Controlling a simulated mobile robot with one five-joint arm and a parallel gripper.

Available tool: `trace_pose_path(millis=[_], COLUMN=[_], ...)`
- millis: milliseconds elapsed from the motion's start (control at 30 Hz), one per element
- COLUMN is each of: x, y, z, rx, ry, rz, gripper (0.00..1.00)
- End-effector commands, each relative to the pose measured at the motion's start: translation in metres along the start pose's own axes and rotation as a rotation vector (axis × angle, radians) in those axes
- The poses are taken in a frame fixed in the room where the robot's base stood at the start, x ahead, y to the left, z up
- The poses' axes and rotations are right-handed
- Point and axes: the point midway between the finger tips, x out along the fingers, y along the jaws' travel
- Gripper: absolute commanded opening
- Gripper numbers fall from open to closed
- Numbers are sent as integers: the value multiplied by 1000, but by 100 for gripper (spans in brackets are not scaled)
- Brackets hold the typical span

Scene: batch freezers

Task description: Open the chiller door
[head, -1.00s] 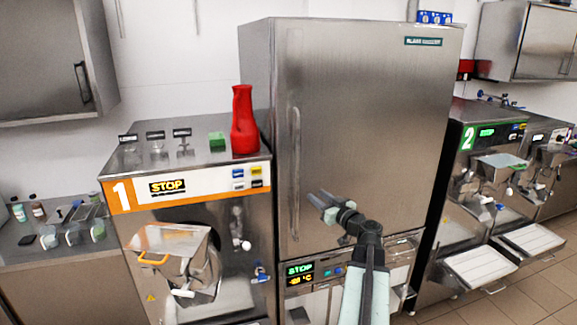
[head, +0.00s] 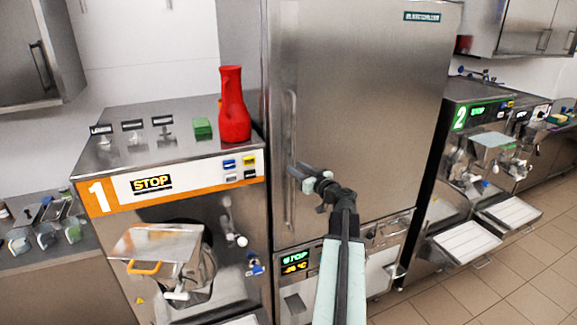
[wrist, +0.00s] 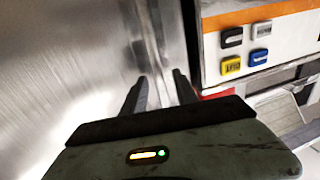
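The chiller door (head: 365,110) is the tall brushed-steel door of the cabinet in the middle of the head view. It looks shut. Its long vertical handle (head: 290,125) runs along the door's left side. My gripper (head: 297,174) is at the lower half of this handle, overlapping it in the head view. In the wrist view the two dark fingers (wrist: 160,92) stand apart, with a bright vertical steel strip between and beyond them. I cannot tell whether they touch the handle. The steel door (wrist: 60,70) fills the left of the wrist view.
Machine 1 (head: 170,185) stands close on the left, with a red bottle (head: 233,110) and a green block (head: 203,128) on top. Machine 2 (head: 480,150) stands on the right with trays jutting out. Tiled floor (head: 500,280) is free at the lower right.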

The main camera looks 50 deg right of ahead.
Motion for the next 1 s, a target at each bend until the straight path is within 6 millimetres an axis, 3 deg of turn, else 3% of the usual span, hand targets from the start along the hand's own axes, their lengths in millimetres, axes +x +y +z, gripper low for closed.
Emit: trace_pose_path(millis=[100, 200, 433, 567, 1000], x=[25, 36, 37, 37, 40], y=[1, 0, -2, -2, -5], z=[0, 0, 0, 0, 0], rx=[0, 0, 0, 0, -1], ry=[0, 0, 0, 0, -1], rz=[-2, -3, -2, -2, -7], gripper=[35, 35, 35, 2, 0])
